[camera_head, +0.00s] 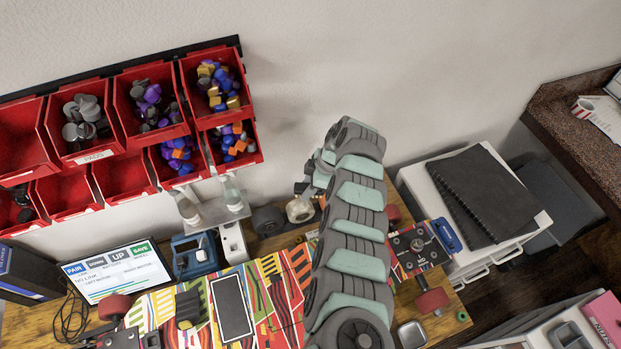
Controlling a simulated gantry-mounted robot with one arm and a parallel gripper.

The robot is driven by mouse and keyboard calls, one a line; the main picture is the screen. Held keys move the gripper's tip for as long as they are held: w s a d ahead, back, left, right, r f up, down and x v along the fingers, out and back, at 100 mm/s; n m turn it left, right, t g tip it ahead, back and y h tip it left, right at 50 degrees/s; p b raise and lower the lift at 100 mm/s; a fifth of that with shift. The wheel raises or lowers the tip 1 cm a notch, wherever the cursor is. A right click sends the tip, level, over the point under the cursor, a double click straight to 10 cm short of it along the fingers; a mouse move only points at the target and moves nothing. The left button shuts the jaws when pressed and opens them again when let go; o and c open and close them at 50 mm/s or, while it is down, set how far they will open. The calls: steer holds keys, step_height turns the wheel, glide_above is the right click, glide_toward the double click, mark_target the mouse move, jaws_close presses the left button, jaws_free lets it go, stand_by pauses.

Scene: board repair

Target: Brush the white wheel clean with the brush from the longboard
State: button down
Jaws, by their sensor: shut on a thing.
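My arm rises from the bottom and bends down towards the white wheel. My gripper (306,188) is at the wheel's upper edge, partly hidden by my wrist. It is shut on a small dark thing, which seems to be the brush; its shape and whether it touches the wheel cannot be told. The colourful longboard (166,305) lies across the bench, its middle covered by my arm.
Red bins (152,98) of parts hang on the wall at left. A tablet (118,270) and a blue device (195,257) stand by the longboard. A phone-like slab (232,307) lies on the deck. A blue oval object (447,235) and a metal tin (412,335) are at right.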

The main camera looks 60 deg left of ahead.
steer(key=shift+r+p, duration=0.5)
steer(key=shift+r, duration=1.5)
